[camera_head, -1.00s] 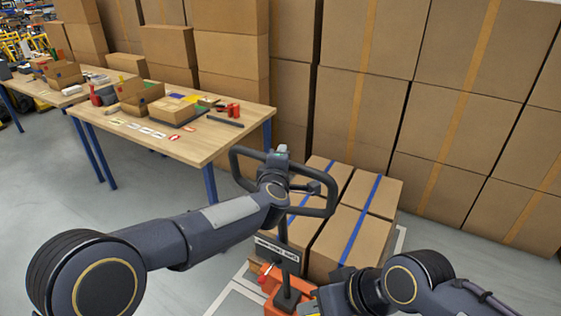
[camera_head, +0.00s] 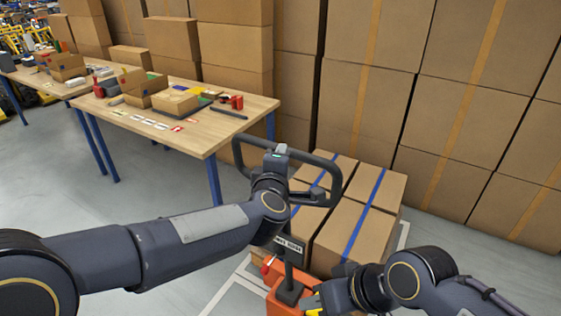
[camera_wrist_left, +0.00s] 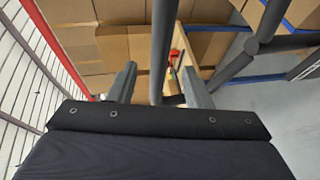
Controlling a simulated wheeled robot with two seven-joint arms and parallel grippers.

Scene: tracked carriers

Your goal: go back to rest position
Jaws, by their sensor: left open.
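A pallet truck with a black looped handle (camera_head: 325,163) and an orange base (camera_head: 281,301) stands in front of me. It bears cardboard boxes (camera_head: 342,236) with blue tape. My left arm reaches to the handle in the head view, where its wrist hides the fingers. In the left wrist view my left gripper (camera_wrist_left: 161,78) is open, with a dark bar of the handle passing between its fingers; contact cannot be made out. My right gripper (camera_head: 314,303) is low by the orange base, its fingers mostly hidden.
A wooden table (camera_head: 207,142) with boxes and small items stands at the left. Tall stacks of cardboard boxes (camera_head: 385,95) close off the back and right. Grey floor (camera_head: 150,205) is open between the table and my left arm.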

